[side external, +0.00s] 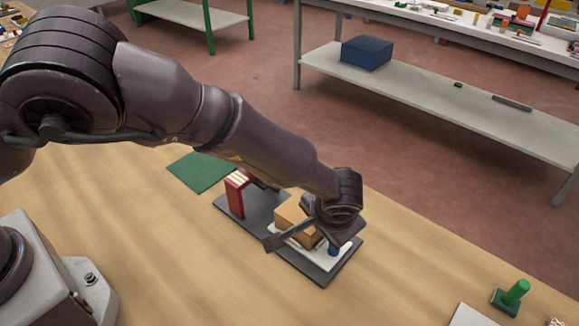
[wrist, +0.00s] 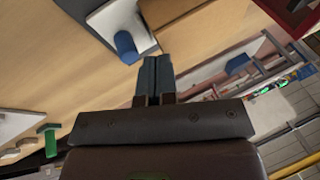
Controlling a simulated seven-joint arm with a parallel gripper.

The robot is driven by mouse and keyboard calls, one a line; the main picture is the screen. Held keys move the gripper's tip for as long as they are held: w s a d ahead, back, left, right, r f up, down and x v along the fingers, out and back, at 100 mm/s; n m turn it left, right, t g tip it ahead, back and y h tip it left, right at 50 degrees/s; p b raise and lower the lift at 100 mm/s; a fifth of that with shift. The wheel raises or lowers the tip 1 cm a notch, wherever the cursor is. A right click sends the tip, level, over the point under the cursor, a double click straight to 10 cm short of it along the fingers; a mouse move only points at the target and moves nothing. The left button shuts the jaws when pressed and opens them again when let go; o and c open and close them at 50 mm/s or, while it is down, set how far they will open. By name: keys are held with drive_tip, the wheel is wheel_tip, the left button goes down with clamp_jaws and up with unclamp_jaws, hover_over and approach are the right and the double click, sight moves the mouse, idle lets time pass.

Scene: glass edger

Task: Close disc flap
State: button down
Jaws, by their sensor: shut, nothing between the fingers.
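The glass edger stands on a dark grey base plate (side external: 318,272) on the wooden table. It has a red block with pale slats (side external: 236,194) at its left end, a tan block (side external: 291,217), a white plate (side external: 300,246) and a blue knob (side external: 333,249). My gripper is over its right end, its fingers hard to make out in the side view. In the wrist view my gripper (wrist: 153,62) is shut and empty, right of the blue knob (wrist: 126,46) and white plate (wrist: 115,22). I cannot tell which part is the disc flap, nor whether my fingers touch anything.
A green mat (side external: 200,172) lies behind the edger. A green peg on a base (side external: 513,295) stands at the right, near a pale panel (side external: 470,316). The table in front is clear. A shelf with a blue box (side external: 367,52) stands beyond the table.

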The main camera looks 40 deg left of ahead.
drive_tip(key=shift+a, duration=0.1)
idle(0.3)
drive_tip(key=shift+a+r, duration=0.15)
drive_tip(key=shift+a, duration=0.55)
drive_tip(key=shift+r, duration=0.45)
wheel_tip(320, 180, up, 3)
drive_tip(key=shift+d+r, duration=0.1)
drive_tip(key=s+d+r, duration=0.3)
drive_tip(key=d+r, duration=0.3)
drive_tip(key=r, duration=0.1)
drive_tip(key=shift+s, duration=0.15)
drive_tip(key=shift+m, duration=0.3)
